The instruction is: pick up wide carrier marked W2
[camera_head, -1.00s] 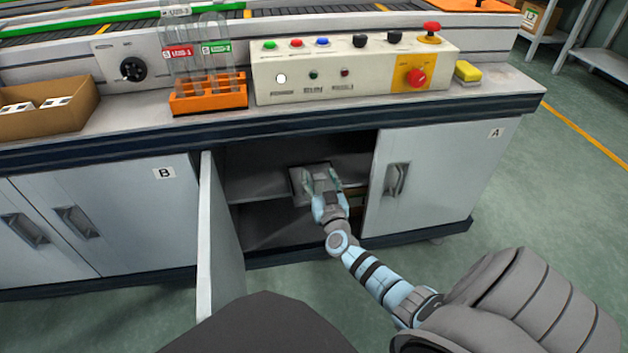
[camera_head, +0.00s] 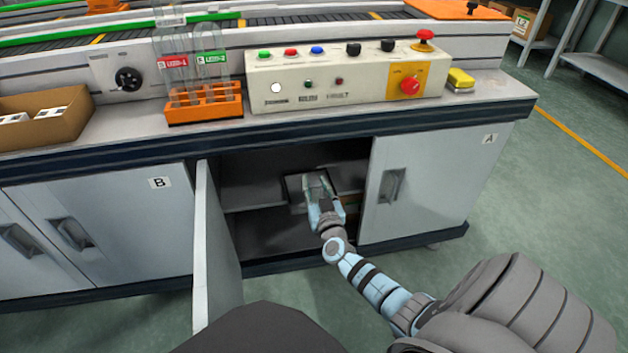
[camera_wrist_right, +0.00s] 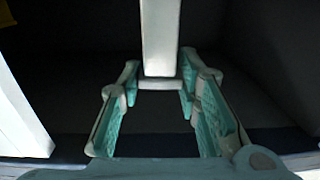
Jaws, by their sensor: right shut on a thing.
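The cupboard (camera_head: 262,238) under the bench is open, with its door (camera_head: 216,250) swung out. Inside it, my right gripper (camera_head: 317,184) is shut on a grey carrier (camera_head: 293,187), whose flat edge shows beside and behind the fingers. In the right wrist view, a pale bar (camera_wrist_right: 160,38) lies between the teal-padded fingers of the right gripper (camera_wrist_right: 160,88). The W2 mark cannot be read, and most of the carrier is hidden by the gripper and dark. My left gripper is in neither view.
The open door stands left of my right arm, and the closed door A (camera_head: 425,185) is on the right. A shelf (camera_head: 255,193) crosses the cupboard. On the bench are a control box (camera_head: 340,85), an orange bottle rack (camera_head: 205,108) and a cardboard box (camera_head: 70,125).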

